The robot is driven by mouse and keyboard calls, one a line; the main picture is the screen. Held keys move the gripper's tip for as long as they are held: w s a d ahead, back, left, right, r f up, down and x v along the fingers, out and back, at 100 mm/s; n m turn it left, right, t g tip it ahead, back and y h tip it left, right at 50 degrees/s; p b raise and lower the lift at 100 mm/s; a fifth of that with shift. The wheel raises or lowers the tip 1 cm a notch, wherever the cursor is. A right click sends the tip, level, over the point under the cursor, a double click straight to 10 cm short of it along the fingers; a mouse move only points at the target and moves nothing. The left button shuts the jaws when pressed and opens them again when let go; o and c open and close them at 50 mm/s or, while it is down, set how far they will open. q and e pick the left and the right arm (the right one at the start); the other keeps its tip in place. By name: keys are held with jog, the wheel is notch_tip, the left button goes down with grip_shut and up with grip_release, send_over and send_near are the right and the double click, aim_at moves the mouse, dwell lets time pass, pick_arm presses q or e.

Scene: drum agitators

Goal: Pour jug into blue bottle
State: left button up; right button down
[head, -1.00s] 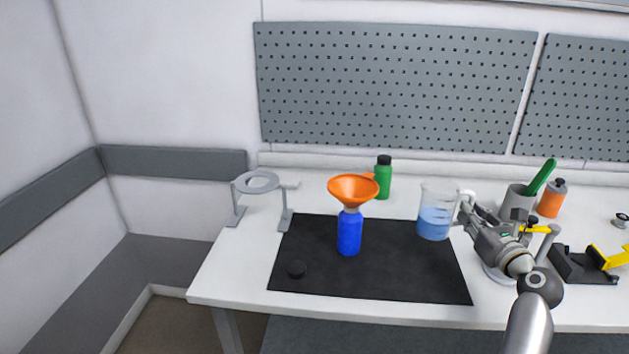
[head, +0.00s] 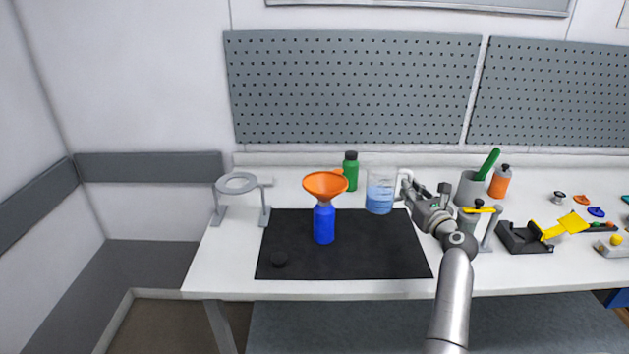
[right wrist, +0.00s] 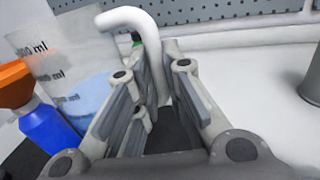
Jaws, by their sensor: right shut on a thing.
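The clear jug (head: 380,191) holds blue liquid and has a white handle. My right gripper (head: 408,194) is shut on the jug's handle, which also shows between the fingers in the right wrist view (right wrist: 150,50). The jug looks upright and close above the mat's back right part; I cannot tell the exact gap. The blue bottle (head: 324,224) stands upright on the black mat (head: 375,255), left of the jug. An orange funnel (head: 325,186) sits in its mouth. My left gripper is not in view.
A black cap (head: 279,260) lies on the mat. A green bottle (head: 351,172) stands behind the funnel. A grey ring stand (head: 238,184) is at the left. A grey cup (head: 470,190), an orange bottle (head: 500,181) and a black and yellow device (head: 525,238) are at the right.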

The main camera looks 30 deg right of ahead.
jog(key=shift+r, duration=0.1)
jog(key=w+a+r+n+g+p, duration=0.1)
jog(key=w+a+r+n, duration=0.1)
jog(key=r+n, duration=0.3)
jog(key=w+a+r+n+g+h+p, duration=0.1)
jog(key=a+r+n, duration=0.3)
jog(key=r, duration=0.4)
jog(key=shift+w+a+n+p, duration=0.35)
jog(key=shift+n+p, duration=0.2)
jog(key=shift+n, duration=0.25)
dwell(0.7)
jog(key=shift+r, duration=0.15)
jog(key=shift+w+a, duration=0.1)
jog(key=shift+a, duration=0.05)
